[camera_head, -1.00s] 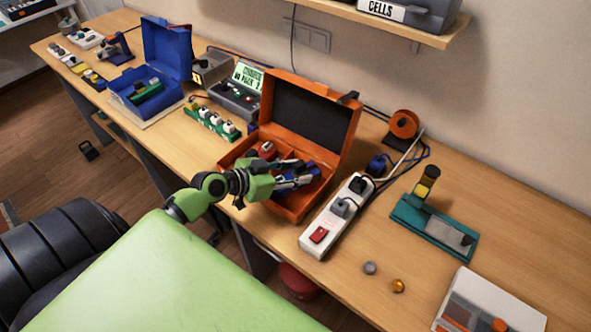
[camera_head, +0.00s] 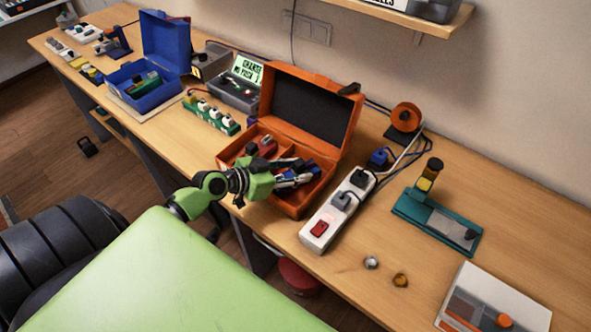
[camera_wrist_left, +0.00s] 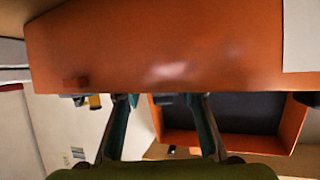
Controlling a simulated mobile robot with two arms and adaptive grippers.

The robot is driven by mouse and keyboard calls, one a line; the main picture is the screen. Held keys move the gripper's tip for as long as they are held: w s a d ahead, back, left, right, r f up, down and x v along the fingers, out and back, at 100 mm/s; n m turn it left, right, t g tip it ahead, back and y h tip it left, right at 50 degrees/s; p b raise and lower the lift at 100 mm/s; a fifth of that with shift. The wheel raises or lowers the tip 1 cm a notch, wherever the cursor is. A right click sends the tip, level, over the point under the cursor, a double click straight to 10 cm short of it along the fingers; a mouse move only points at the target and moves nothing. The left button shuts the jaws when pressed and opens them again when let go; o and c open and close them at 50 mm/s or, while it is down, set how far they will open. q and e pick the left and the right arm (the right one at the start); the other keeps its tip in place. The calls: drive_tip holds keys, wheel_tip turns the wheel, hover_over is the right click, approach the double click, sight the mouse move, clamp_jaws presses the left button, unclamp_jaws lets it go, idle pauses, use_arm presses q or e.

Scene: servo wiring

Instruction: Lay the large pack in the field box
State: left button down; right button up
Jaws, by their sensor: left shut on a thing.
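The open orange case (camera_head: 349,124), which I take as the field box, stands on the bench with its dark-lined lid up. My left gripper (camera_head: 301,177) reaches over its front edge into the right part. It is shut on a dark blue piece (camera_head: 313,169), apparently the large pack, mostly hidden by the fingers and low in the case. In the left wrist view the fingers (camera_wrist_left: 160,103) stand apart at a broad orange surface (camera_wrist_left: 165,50); I cannot tell whether that is pack or case. My right gripper is not in view.
A red item (camera_head: 267,146) lies in the case's left part. A white power strip (camera_head: 325,215) stands close to its right, a green socket row (camera_head: 211,117) to its left. An open blue case (camera_head: 166,45) is farther left. The bench right of the strip has free room.

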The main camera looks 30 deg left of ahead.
use_arm(q)
drive_tip(key=shift+f+b, duration=0.2)
drive_tip(key=shift+b, duration=0.1)
drive_tip(key=c, duration=1.5)
unclamp_jaws()
drive_tip(key=shift+o, duration=1)
drive_tip(key=shift+s+f, duration=0.1)
drive_tip(key=shift+f, duration=0.1)
drive_tip(key=v, duration=1.2)
drive_tip(key=shift+r, duration=0.2)
